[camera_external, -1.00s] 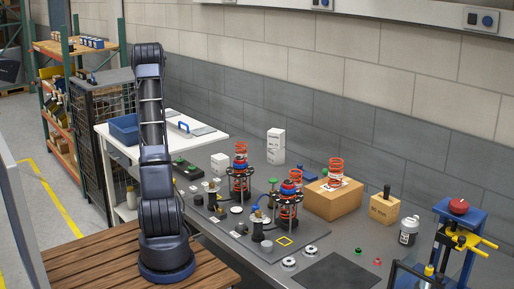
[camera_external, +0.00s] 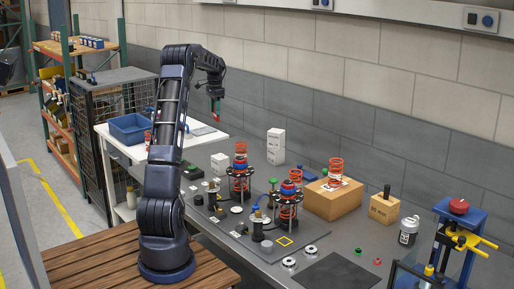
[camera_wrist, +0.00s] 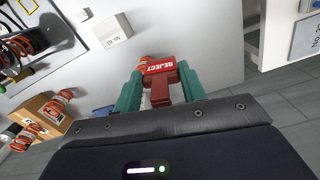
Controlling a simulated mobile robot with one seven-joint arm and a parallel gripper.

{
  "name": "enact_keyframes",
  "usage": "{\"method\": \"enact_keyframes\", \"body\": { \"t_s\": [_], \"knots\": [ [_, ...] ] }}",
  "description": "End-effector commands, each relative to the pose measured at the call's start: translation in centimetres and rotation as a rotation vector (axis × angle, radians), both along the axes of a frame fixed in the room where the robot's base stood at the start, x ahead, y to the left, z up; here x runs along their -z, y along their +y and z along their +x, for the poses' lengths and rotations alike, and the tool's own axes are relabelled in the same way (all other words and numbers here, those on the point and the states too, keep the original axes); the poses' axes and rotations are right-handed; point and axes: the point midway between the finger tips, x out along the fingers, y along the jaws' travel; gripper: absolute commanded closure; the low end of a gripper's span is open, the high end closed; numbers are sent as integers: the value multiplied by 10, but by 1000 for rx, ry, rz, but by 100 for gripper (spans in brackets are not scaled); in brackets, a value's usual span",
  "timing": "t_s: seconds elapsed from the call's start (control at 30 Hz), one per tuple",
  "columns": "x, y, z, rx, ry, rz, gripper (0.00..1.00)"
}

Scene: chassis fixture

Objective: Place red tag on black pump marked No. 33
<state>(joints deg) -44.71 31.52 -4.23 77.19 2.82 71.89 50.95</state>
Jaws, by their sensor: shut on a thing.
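My gripper (camera_external: 216,108) hangs in the air over the area of the white side table, fingers pointing down. In the wrist view my gripper (camera_wrist: 160,78) has green fingers shut on a red tag (camera_wrist: 162,67) with white lettering reading REJECT. The tag also shows as a small red patch in the external view (camera_external: 215,105). A grey plate (camera_wrist: 308,38) at the upper right of the wrist view carries lettering starting "No."; its number is cut off. I cannot make out a black pump marked No. 33 in either view.
A grey bench holds two spring assemblies (camera_external: 240,170) (camera_external: 289,197), a cardboard box (camera_external: 333,201) with an orange spring on it, and white boxes (camera_external: 275,147). The white side table (camera_external: 205,142) bears a blue bin (camera_external: 128,128). A blue press (camera_external: 458,233) stands at right.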

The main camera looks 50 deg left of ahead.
Motion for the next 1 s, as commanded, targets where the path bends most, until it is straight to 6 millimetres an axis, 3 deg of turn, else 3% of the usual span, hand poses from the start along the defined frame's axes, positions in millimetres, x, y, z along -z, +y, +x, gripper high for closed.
{"method": "enact_keyframes", "body": {
  "t_s": [0.03, 0.2, 0.5, 0.8, 1.0],
  "knots": [
    [-1, -18, 18, 34, 0, -1, 81],
    [-5, -74, 68, 131, 2, -1, 81],
    [-14, -184, 142, 302, 4, -1, 81],
    [-22, -303, 197, 469, 5, -1, 81],
    [-28, -386, 223, 580, 5, 1, 81]
  ]
}}
